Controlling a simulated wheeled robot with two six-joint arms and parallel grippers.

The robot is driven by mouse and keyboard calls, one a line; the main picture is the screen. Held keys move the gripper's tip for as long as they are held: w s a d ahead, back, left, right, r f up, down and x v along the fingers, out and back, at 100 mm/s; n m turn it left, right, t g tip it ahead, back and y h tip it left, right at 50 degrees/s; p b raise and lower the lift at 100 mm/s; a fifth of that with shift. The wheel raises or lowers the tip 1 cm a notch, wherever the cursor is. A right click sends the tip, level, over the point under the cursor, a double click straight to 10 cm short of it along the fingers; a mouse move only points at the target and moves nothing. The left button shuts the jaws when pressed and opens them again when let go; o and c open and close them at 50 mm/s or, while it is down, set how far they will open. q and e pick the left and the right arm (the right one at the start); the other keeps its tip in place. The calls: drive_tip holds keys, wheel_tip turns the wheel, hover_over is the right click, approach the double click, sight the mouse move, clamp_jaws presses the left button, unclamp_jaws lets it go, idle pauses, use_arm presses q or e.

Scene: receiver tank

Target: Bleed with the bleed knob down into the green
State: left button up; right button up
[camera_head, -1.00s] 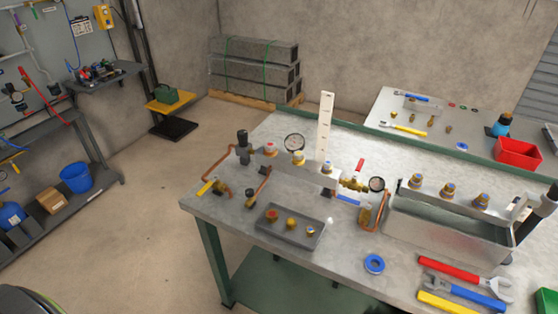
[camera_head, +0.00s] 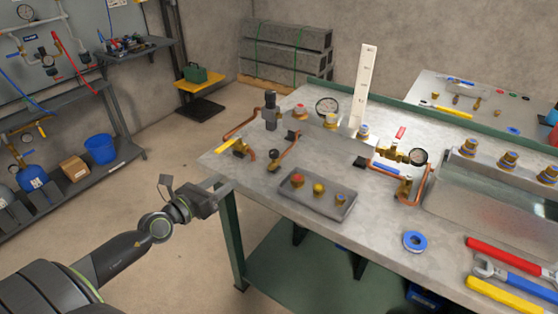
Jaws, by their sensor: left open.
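A yellow lever valve (camera_head: 232,146) is near the left edge. My left gripper (camera_head: 214,192) is open and empty, just off the bench's left front corner, apart from everything. My right gripper is out of view.
A grey tray (camera_head: 318,206) with several fittings lies at the front of the bench. A blue-rimmed tape roll (camera_head: 415,241), wrenches (camera_head: 515,275) and a metal tub (camera_head: 480,196) are to its right. A tall white scale plate (camera_head: 364,85) stands behind.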

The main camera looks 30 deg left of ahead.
sight(270, 154)
use_arm(q)
drive_tip(key=d+r+m+h, duration=0.2)
drive_tip(key=d+r+m, duration=0.2)
drive_tip(key=x, duration=0.5)
drive_tip(key=b+x, duration=0.1)
drive_tip(key=x, duration=0.9)
drive_tip(key=shift+w+a+f+b, duration=0.25)
drive_tip(key=shift+w+f+b, duration=0.1)
drive_tip(key=shift+w, duration=0.05)
drive_tip(key=shift+w+d, duration=0.2)
drive_tip(key=shift+w, duration=0.4)
drive_tip(key=c, duration=1)
drive_tip(key=shift+r, duration=0.1)
